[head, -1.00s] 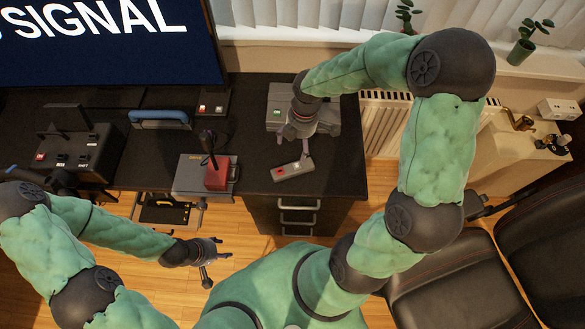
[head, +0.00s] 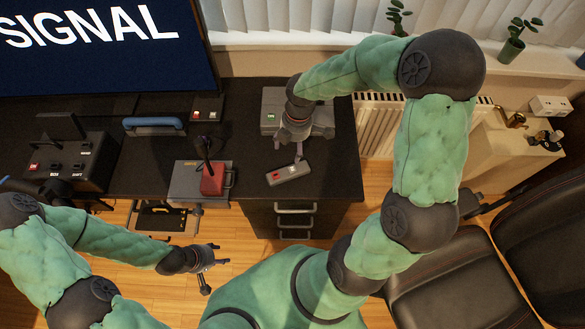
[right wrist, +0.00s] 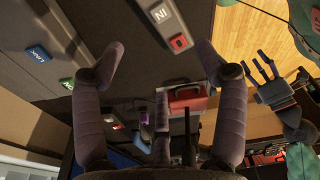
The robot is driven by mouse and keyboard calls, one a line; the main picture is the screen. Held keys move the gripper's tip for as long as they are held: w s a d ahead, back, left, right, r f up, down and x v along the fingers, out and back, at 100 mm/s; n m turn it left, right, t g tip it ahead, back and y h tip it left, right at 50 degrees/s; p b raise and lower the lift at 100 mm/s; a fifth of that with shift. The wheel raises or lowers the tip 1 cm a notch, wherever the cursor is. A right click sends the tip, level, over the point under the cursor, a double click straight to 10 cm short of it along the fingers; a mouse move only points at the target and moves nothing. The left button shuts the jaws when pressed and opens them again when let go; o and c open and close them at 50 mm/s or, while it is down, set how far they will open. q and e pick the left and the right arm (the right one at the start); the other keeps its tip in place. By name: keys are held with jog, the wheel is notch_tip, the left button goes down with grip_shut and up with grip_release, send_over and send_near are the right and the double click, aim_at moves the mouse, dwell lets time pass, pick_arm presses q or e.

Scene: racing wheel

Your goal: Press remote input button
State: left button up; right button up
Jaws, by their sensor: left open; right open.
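The remote (head: 288,174) is a small grey box with a red button and a white label, lying on the black desk near its front right edge. In the right wrist view the remote (right wrist: 165,18) is at the top, with its red button (right wrist: 179,42) and a label reading "IN" uncovered. My right gripper (head: 299,150) is just behind and above the remote in the head view. Its fingers (right wrist: 162,68) are spread apart with nothing between them, and no contact with the button shows. My left gripper (head: 212,266) is open and empty over the floor, in front of the desk.
A grey box with a green button (head: 270,116) stands behind the remote, partly hidden by my right arm. A red-based joystick (head: 212,179) is to the left. Further left are a blue handle (head: 155,125) and a black control box (head: 75,160). Dark chairs (head: 450,285) stand at right.

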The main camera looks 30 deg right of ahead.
grip_shut()
dwell(1.1)
